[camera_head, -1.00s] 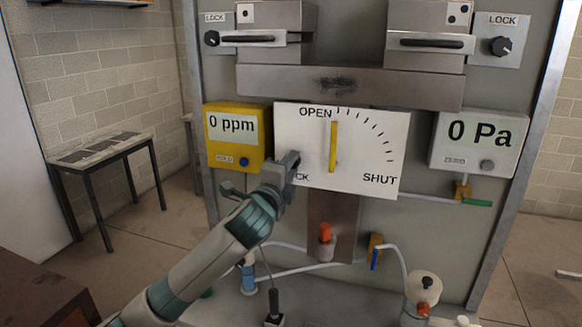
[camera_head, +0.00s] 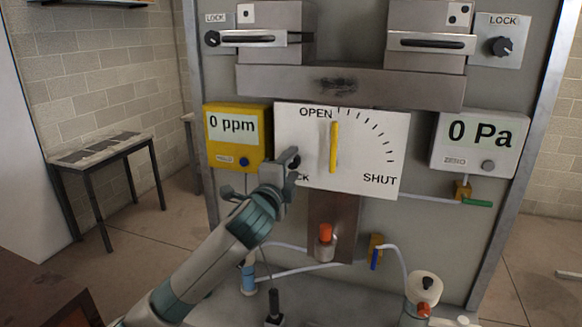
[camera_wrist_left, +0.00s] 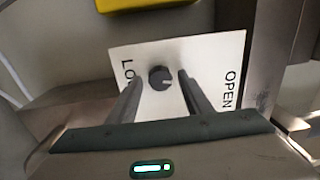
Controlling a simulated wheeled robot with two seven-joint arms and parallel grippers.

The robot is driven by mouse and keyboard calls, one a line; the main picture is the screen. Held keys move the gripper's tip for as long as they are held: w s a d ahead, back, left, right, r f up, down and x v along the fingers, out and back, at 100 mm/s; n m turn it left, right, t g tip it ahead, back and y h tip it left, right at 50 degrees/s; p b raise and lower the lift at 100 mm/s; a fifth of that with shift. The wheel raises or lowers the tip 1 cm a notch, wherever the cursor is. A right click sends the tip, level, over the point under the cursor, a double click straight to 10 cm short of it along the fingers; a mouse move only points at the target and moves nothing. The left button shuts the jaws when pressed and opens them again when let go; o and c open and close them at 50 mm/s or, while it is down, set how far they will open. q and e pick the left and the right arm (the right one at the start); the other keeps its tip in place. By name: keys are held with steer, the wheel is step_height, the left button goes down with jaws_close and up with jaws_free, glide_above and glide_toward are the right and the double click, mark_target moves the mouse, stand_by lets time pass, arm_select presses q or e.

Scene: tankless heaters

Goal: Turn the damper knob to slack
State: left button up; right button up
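A white damper plate (camera_head: 350,172) on the grey panel reads OPEN at the top and SHUT at lower right. A yellow pointer (camera_head: 333,147) stands upright on it, near OPEN. The lower-left label is partly hidden by my left gripper (camera_head: 292,164); "CK" shows in the head view, "LO" in the left wrist view. A small round dark knob (camera_wrist_left: 160,78) with a light line pointing right sits on the plate in the left wrist view. My left gripper's fingers (camera_wrist_left: 158,88) are open, one on each side of this knob; contact cannot be told. My right gripper is not in view.
A yellow ppm meter (camera_head: 237,142) sits left of the plate, a white Pa meter (camera_head: 478,145) right of it. A grey ledge (camera_head: 350,88) with latches is above. Below are hoses, an orange-capped fitting (camera_head: 325,240) and a blue-handled valve (camera_head: 375,255).

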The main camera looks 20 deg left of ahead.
arm_select(q)
steer(key=shift+s+f+b, duration=0.15)
steer(key=shift+s+b, duration=0.25)
steer(key=shift+s, duration=0.45)
steer(key=s+p, duration=0.5)
steer(key=s, duration=1)
steer(key=shift+s+a+f, duration=0.2)
steer(key=shift+s, duration=0.15)
